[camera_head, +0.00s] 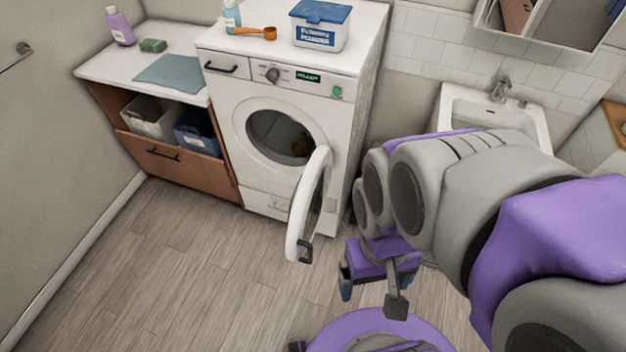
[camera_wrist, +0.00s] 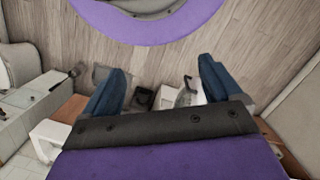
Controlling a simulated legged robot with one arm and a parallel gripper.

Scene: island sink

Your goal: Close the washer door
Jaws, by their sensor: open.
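The white front-loading washer (camera_head: 305,100) stands against the back wall in the head view. Its round door (camera_head: 309,205) is hinged on the right and stands wide open, swung out toward me. A dark handle (camera_head: 305,250) is on the door's free edge, low and near. The drum opening (camera_head: 281,135) is uncovered, with something brownish inside. My gripper (camera_head: 378,283) is open and empty, to the right of the door and apart from it. In the wrist view my gripper's (camera_wrist: 163,75) blue fingers are spread wide; a pale shape between them is too unclear to name.
A sink (camera_head: 493,108) is at right. The wooden floor (camera_head: 190,245) at left is clear.

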